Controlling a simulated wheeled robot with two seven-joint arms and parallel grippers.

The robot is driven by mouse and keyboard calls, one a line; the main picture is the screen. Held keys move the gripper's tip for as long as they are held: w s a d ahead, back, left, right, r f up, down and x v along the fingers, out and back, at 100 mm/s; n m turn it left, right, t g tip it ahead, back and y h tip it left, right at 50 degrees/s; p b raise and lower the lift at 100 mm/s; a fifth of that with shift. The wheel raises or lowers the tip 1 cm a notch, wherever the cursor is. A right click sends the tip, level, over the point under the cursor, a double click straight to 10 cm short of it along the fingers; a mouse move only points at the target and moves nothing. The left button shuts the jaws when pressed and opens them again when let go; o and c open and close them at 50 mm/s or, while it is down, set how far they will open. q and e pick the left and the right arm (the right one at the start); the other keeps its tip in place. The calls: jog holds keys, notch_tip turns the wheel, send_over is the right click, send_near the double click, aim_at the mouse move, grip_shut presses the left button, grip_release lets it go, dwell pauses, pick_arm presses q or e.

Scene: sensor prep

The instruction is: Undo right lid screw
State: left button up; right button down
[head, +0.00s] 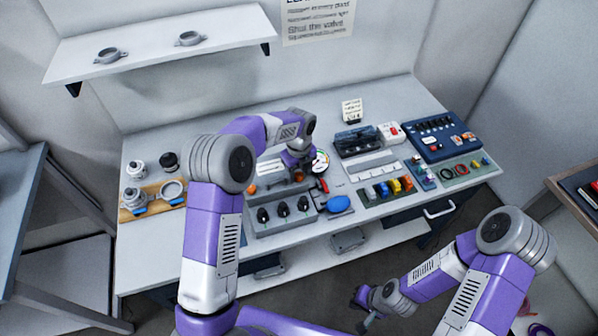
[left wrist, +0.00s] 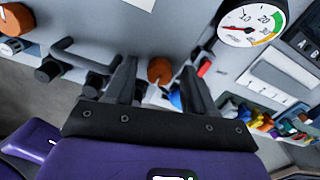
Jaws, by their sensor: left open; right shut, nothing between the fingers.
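Two orange knobs, which look like the lid screws, sit on a grey panel. The right lid screw (head: 299,177) is partly hidden under my left gripper (head: 298,168) in the head view. In the left wrist view this orange knob (left wrist: 160,70) shows between the two dark fingers of my left gripper (left wrist: 160,78), which are open. I cannot tell whether they touch it. The left orange knob (head: 251,188) also shows at the left edge of the left wrist view (left wrist: 15,19). My right gripper (head: 368,306) is shut and empty, low in front of the bench.
A round gauge (head: 321,162) stands just right of the right knob. Black knobs (head: 283,209) and a blue oval part (head: 339,204) lie in front. A wooden board (head: 127,215) with clamps is at left, a dark blue tray (head: 430,150) at right.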

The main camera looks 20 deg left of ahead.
pick_arm(q)
grip_shut()
